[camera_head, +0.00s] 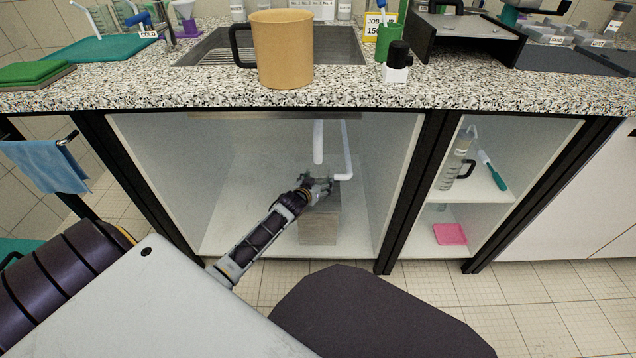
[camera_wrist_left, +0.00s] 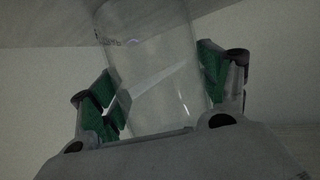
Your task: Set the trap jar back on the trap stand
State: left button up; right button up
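The clear trap jar (camera_head: 317,171) is inside the open sink cabinet, at the top of the grey block-like trap stand (camera_head: 319,229). My left gripper (camera_head: 318,186) is at the jar, just above the stand, and partly hides the jar's lower part. In the left wrist view the clear jar (camera_wrist_left: 155,65) stands between the green-padded fingers of my left gripper (camera_wrist_left: 160,85), which press close on both its sides. The jar looks slightly tilted in that view. Whether its base touches the stand is hidden. My right gripper is not in view.
A white drain pipe (camera_head: 318,141) hangs above the jar, and a bent white pipe (camera_head: 347,162) runs close to its right. A black cabinet post (camera_head: 410,190) stands to the right. The cabinet floor left of the stand is clear. A tan mug (camera_head: 283,55) stands on the counter.

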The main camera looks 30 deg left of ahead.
pick_arm(q)
jog(key=shift+o, duration=0.8)
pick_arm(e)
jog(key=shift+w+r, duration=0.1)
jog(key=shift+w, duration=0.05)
pick_arm(q)
jog(key=shift+r, duration=0.15)
jog(key=shift+p+v, duration=0.9)
jog(key=shift+v, duration=1.05)
jog(key=shift+p+v, duration=0.5)
jog(key=shift+v, duration=0.65)
jog(key=shift+p+v, duration=0.35)
jog(key=shift+v, duration=0.45)
jog(key=shift+p+v, duration=0.7)
jog(key=shift+v, duration=1.4)
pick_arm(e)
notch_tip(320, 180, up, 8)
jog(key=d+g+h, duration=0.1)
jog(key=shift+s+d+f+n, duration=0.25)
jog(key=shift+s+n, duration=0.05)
